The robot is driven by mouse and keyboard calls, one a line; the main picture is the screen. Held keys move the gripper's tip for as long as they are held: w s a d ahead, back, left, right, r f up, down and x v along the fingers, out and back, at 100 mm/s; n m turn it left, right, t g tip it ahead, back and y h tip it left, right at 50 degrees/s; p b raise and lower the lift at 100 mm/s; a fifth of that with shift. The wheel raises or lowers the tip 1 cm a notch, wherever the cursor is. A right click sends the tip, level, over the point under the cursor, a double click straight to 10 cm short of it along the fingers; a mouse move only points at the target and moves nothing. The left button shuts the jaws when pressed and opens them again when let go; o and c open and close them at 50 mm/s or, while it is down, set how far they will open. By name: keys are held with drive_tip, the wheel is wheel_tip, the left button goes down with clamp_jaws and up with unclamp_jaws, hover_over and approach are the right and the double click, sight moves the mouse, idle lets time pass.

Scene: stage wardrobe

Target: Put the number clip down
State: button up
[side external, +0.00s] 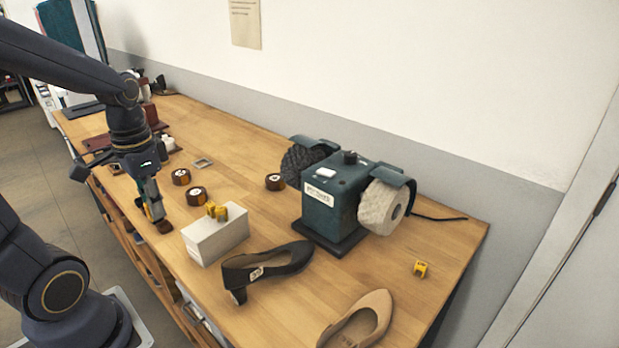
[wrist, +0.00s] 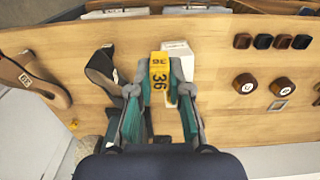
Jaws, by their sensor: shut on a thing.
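My gripper (side external: 150,208) is over the near-left part of the workbench, pointing down. In the wrist view its two fingertips (wrist: 159,92) are shut on a yellow number clip (wrist: 159,76) marked 36. The held clip shows only as a small yellow patch in the side view, mostly hidden by the fingers. I cannot tell its exact height above the bench. More yellow clips (side external: 216,211) sit on top of a white box (side external: 218,238) beside the gripper. Another yellow clip (side external: 421,268) lies alone on the bench at right; it also shows in the wrist view (wrist: 73,125).
A black shoe (side external: 268,267) and a beige shoe (side external: 362,318) lie on the wooden workbench (side external: 300,298). A green polishing machine (side external: 330,205) stands by the wall. Round tins (side external: 181,176) and a small frame (side external: 203,163) lie behind the gripper. A dark block (side external: 165,226) is near the fingertips.

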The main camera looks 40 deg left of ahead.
drive_tip(key=w+a+f, duration=0.2)
drive_tip(key=w, duration=0.3)
hover_over(200, 230)
wheel_tip(200, 230, down, 6)
drive_tip(key=shift+s+r, duration=0.1)
drive_tip(key=shift+r, duration=0.05)
drive_tip(key=shift+f, duration=1.55)
drive_tip(key=shift+f, duration=0.1)
drive_tip(key=o, duration=0.8)
